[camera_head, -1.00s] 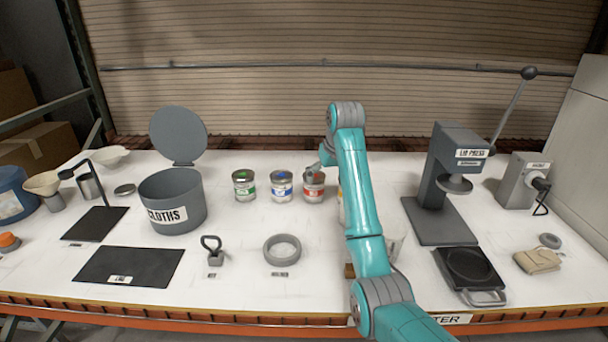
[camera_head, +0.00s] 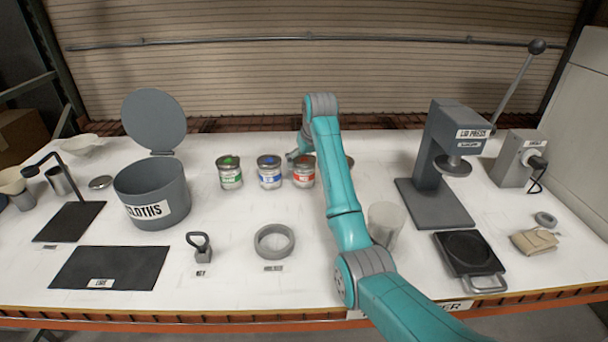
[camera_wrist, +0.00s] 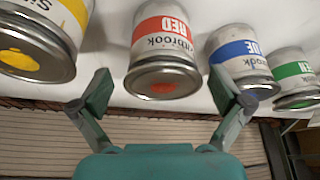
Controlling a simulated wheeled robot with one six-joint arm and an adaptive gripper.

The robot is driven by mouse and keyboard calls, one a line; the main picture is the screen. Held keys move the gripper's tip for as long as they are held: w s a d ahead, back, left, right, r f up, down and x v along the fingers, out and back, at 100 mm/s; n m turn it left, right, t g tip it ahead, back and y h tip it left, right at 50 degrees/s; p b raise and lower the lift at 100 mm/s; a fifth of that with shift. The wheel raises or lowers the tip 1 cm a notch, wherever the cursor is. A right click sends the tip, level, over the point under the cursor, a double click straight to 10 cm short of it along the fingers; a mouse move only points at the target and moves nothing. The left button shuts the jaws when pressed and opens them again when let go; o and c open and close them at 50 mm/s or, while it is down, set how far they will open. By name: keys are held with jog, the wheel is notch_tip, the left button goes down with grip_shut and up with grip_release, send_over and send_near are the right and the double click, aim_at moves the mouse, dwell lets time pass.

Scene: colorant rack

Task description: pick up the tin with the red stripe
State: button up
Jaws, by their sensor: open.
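The tin with the red stripe (camera_head: 304,174) stands upright on the white table, at the right end of a visible row beside the blue-striped tin (camera_head: 269,174) and green-striped tin (camera_head: 230,175). In the wrist view the red-striped tin (camera_wrist: 161,48) appears upside down, centred between the fingers of my gripper (camera_wrist: 164,88). The fingers are open, one to each side of its lid end, with gaps visible. The blue tin (camera_wrist: 236,60) is close to one finger and the yellow-striped tin (camera_wrist: 42,38) close to the other.
A grey cloths bin (camera_head: 150,195) with a raised lid stands left. A grey ring (camera_head: 274,242) lies in front of the tins. A translucent cup (camera_head: 386,222) stands right of my arm, before the lid press (camera_head: 440,170). The table between bin and tins is clear.

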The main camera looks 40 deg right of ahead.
jog(key=shift+w+x, duration=0.25)
jog(key=shift+x, duration=1.85)
jog(key=shift+r, duration=0.15)
jog(key=c, duration=1.3)
